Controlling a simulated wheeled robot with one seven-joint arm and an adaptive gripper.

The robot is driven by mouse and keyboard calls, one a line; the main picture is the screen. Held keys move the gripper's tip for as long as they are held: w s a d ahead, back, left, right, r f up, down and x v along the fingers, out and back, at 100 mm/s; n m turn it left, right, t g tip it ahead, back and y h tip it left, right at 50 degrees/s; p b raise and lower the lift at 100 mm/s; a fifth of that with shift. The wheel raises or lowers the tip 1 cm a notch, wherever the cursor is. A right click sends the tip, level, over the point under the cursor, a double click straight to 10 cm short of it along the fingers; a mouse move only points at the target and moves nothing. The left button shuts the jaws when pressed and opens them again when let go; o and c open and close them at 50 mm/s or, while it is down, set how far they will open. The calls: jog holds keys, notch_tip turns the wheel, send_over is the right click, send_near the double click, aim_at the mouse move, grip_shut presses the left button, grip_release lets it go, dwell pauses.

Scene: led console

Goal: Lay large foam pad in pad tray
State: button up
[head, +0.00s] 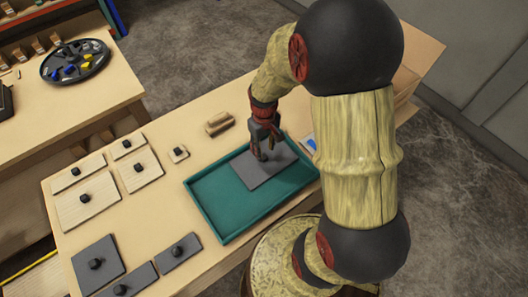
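A dark grey rectangular pad (265,178), which looks like the large foam pad, is at the right part of the green pad tray (212,221). It looks flat and within the tray's outline; I cannot tell whether it rests on the tray floor or hangs just above it. My gripper (263,154) points down at the pad's middle. The fingers are close together there and hide any knob on the pad, so I cannot tell whether they grip it. The left part of the tray is bare.
Grey knobbed pads (97,263) lie at the table's front left. Pale wooden knobbed plates (89,198) lie behind them. A small wooden block (219,124) stands behind the tray. A cardboard box (420,55) is at the right. Another table holds a round black tray (75,61).

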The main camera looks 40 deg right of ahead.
notch_tip(320, 180, up, 8)
jog(key=p, duration=0.2)
notch_tip(320, 180, up, 11)
jog(key=t, duration=0.2)
send_over(264, 156)
jog(key=s+a, duration=0.3)
jog(key=a, duration=0.3)
jog(key=s+a+r+t, duration=0.3)
jog(key=s+a+r, duration=0.3)
jog(key=s+r, duration=0.3)
jog(key=shift+s+r+t, duration=0.2)
jog(key=shift+r+t, duration=0.1)
jog(key=shift+r, duration=0.45)
